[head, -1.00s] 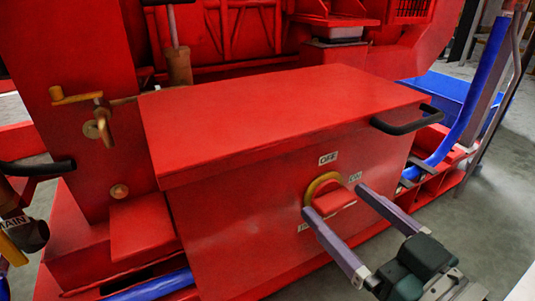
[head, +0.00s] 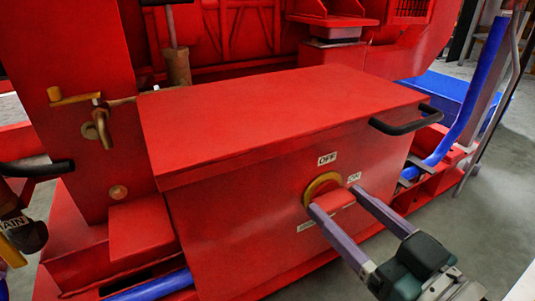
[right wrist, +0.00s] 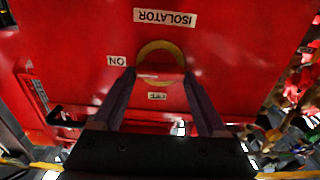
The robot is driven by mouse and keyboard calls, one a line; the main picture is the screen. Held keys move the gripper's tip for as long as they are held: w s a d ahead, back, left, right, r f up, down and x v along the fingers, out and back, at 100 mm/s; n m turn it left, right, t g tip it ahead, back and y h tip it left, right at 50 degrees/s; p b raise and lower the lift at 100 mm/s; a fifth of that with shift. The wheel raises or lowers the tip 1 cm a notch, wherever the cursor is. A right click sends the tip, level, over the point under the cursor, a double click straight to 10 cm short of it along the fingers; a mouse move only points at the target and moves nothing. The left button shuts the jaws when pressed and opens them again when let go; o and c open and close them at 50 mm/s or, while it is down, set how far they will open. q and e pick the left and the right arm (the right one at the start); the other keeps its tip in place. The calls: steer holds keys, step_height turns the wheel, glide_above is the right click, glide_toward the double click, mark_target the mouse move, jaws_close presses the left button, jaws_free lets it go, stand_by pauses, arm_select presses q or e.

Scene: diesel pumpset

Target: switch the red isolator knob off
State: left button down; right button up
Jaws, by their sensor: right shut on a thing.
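The red isolator knob (head: 338,200) sits in a yellow ring (head: 320,184) on the front of a red box (head: 240,215). An OFF label (head: 327,159) is above the ring and an ON label (head: 354,177) is to its right. My right gripper (head: 336,200) is shut on the knob, one finger on each side. In the right wrist view, my right gripper (right wrist: 159,78) reaches the yellow ring (right wrist: 160,48), and its ISOLATOR label (right wrist: 165,18) appears upside down. The knob's exact pointing is hard to tell. My left gripper is not in view.
A black handle (head: 407,123) sticks out from the box's right end. Brass valve fittings (head: 102,120) stand to the left. A blue slanted bar (head: 482,85) rises at the right. Grey floor (head: 500,200) is open at the right.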

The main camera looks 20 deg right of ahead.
steer(key=n+p, duration=0.2)
steer(key=n, duration=0.1)
steer(key=shift+a+n, duration=0.1)
steer(key=shift+n, duration=0.2)
steer(key=n+p, duration=0.1)
steer(key=n, duration=0.3)
steer(key=shift+n, duration=0.3)
steer(key=n, duration=0.4)
steer(key=shift+a+f+p, duration=0.15)
steer(key=shift+p, duration=0.2)
steer(key=n, duration=0.3)
steer(key=shift+f, duration=0.1)
steer(key=shift+n, duration=1.1)
steer(key=o, duration=1.3)
